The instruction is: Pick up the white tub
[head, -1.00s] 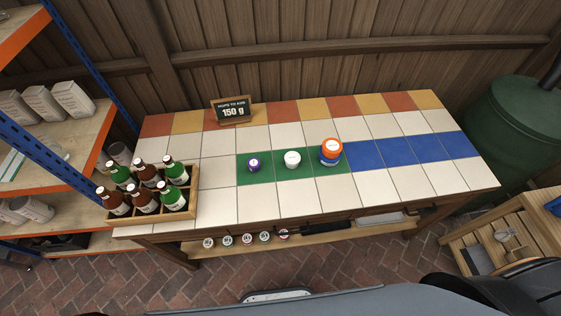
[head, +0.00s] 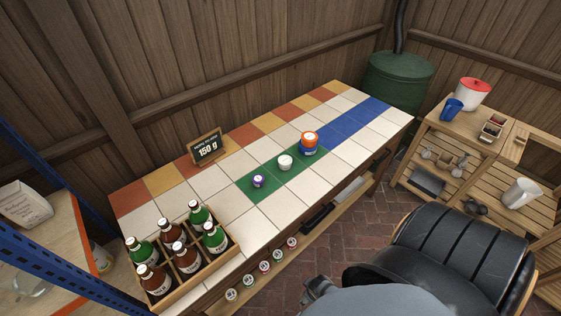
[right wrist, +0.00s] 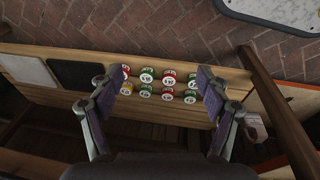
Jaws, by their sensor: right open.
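The white tub (head: 285,162) stands on the green tiles of the tiled table in the head view. The white tub is not visible in that view. Neither gripper can be made out clearly in the head view.
A crate of bottles (head: 232,252) stands at the table's near left corner. A sign reading 150 g (head: 207,147) stands near the back edge. White tiles around the tubs are bare.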

